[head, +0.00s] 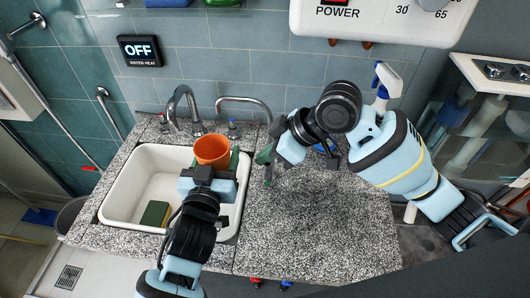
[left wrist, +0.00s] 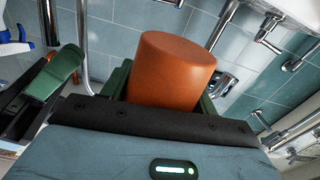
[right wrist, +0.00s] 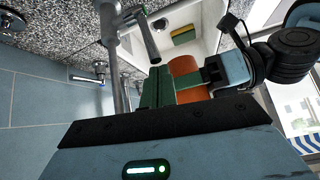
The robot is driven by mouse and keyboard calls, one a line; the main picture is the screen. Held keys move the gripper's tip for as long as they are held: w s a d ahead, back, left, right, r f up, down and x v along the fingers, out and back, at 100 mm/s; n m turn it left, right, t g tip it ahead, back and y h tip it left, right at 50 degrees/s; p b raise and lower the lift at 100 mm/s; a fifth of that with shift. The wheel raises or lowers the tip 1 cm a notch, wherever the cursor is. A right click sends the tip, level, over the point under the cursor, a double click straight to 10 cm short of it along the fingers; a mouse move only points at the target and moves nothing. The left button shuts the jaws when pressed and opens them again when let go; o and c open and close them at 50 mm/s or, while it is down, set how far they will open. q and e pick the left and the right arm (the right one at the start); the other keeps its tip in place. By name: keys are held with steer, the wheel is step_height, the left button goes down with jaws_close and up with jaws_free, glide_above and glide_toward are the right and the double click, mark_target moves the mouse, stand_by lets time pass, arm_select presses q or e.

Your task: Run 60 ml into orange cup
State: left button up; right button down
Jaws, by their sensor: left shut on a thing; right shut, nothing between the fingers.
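The cup's inside is partly visible and I cannot tell a water level. My right gripper (head: 266,158) is shut and empty, right of the cup, below a thin curved spout (head: 245,99). A larger curved faucet (head: 181,95) stands at the sink's back edge.
The sink (head: 115,205) holds a green and yellow sponge (head: 154,214). A sign (head: 140,50) reads OFF, WATER HEAT. A white heater (head: 350,22) hangs above. A spray bottle (head: 386,82) stands behind my right arm. The speckled counter (head: 310,235) at front right is clear.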

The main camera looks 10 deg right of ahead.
steer(key=shift+s+d+t+y, duration=0.15)
steer(key=shift+d+t+y, duration=0.15)
steer(key=shift+d+y, duration=0.4)
steer(key=s+d+f+t+y, duration=0.2)
steer(key=d+f+y, duration=0.1)
steer(key=d+y, duration=0.3)
steer(key=shift+d+f, duration=0.25)
steer(key=shift+f, duration=0.1)
steer(key=shift+s+f, duration=0.1)
stand_by(0.4)
stand_by(0.4)
